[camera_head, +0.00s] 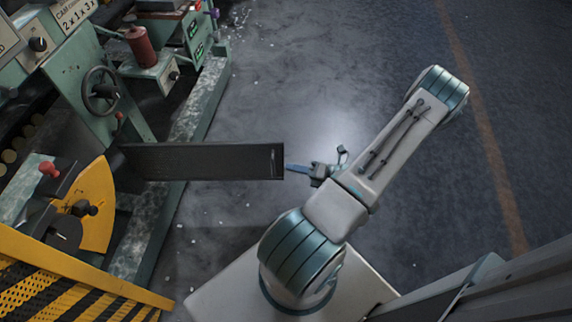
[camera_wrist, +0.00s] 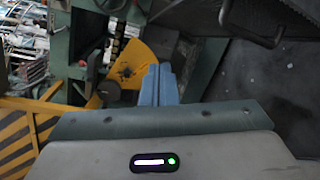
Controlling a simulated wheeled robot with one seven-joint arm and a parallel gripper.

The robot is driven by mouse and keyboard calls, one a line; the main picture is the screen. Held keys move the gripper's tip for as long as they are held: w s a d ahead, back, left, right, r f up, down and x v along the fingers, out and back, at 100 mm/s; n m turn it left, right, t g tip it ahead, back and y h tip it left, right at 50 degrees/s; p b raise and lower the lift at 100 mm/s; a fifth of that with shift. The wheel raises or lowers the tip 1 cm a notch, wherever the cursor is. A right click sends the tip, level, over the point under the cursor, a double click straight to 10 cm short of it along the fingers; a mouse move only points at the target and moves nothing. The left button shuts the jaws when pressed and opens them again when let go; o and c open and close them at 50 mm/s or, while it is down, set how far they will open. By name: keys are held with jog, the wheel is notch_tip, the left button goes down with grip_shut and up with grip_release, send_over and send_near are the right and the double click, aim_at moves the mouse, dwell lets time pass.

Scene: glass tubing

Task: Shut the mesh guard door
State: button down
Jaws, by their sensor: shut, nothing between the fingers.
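The mesh guard door (camera_head: 200,162) is a dark panel. In the head view it sticks out from the green machine into the aisle, standing open. Its free end, with a slot-like dark handle (camera_head: 277,161), is at the right. The door also shows as a dark mesh panel at the upper right of the wrist view (camera_wrist: 285,28). My gripper (camera_head: 290,168) is just right of the door's free end, its blue fingers pointing left at it. The fingers (camera_wrist: 158,72) are together and empty. Whether the fingertips touch the door I cannot tell.
The green machine (camera_head: 85,65) with a handwheel (camera_head: 100,90) and a yellow quadrant plate (camera_head: 95,205) stands at the left. A yellow-and-black striped mesh guard (camera_head: 60,285) is at the lower left. The grey floor (camera_head: 330,60) behind the door is clear.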

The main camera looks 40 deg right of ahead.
jog(key=s+d+f+m+t+h+b, duration=0.1)
jog(key=s+d+f+m+t+h, duration=0.15)
jog(key=f+m, duration=0.25)
jog(key=s+d+f+m+t+h+b, duration=0.1)
jog(key=f+m+h+b, duration=0.1)
jog(key=f+m+h, duration=0.25)
jog(key=b, duration=0.2)
send_near(278, 152)
jog(key=w+a, duration=0.3)
jog(key=shift+w+d+f+m+b, duration=0.1)
jog(key=shift+w+d+m+b, duration=0.25)
jog(key=shift+w+d, duration=0.85)
jog(key=shift+w, duration=0.25)
jog(key=shift+w, duration=0.1)
